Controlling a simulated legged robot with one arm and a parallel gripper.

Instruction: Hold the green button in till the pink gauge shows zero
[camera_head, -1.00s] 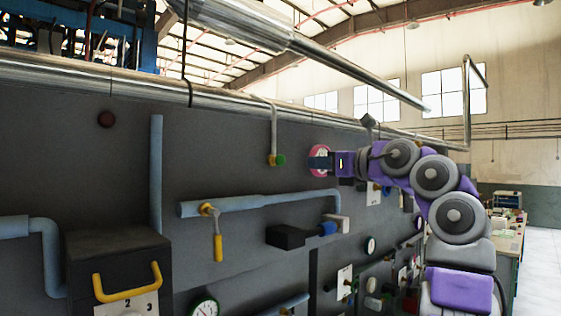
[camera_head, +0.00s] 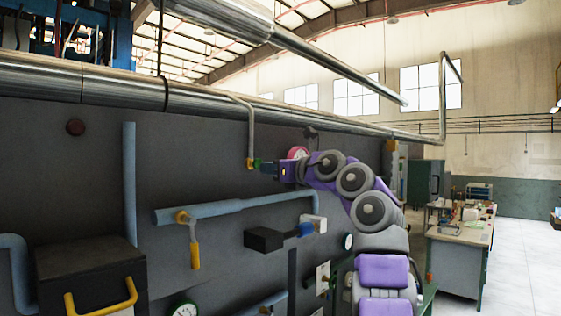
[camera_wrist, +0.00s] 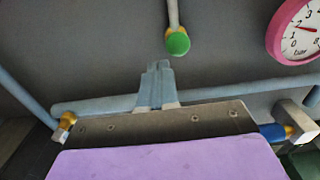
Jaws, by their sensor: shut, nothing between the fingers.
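The green button (camera_head: 257,163) sits at the end of a thin grey pipe with a yellow fitting on the dark wall. In the wrist view the round green button (camera_wrist: 177,43) is just above and right of my fingertips, with a small gap in the picture. My gripper (camera_head: 266,167) is shut and empty, its tips close to the button's right side in the head view; it also shows in the wrist view (camera_wrist: 158,65). The pink gauge (camera_wrist: 274,38) is cut off at upper right, its red needle off the 0. In the head view the gauge (camera_head: 298,152) is partly hidden by my arm.
A light-blue pipe (camera_head: 230,207) with a yellow-handled valve (camera_head: 195,255) runs below the button. A black box with a blue fitting (camera_head: 265,239) juts out under it. A dark box with a yellow handle (camera_head: 90,265) stands lower left. A workbench (camera_head: 459,237) stands at right.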

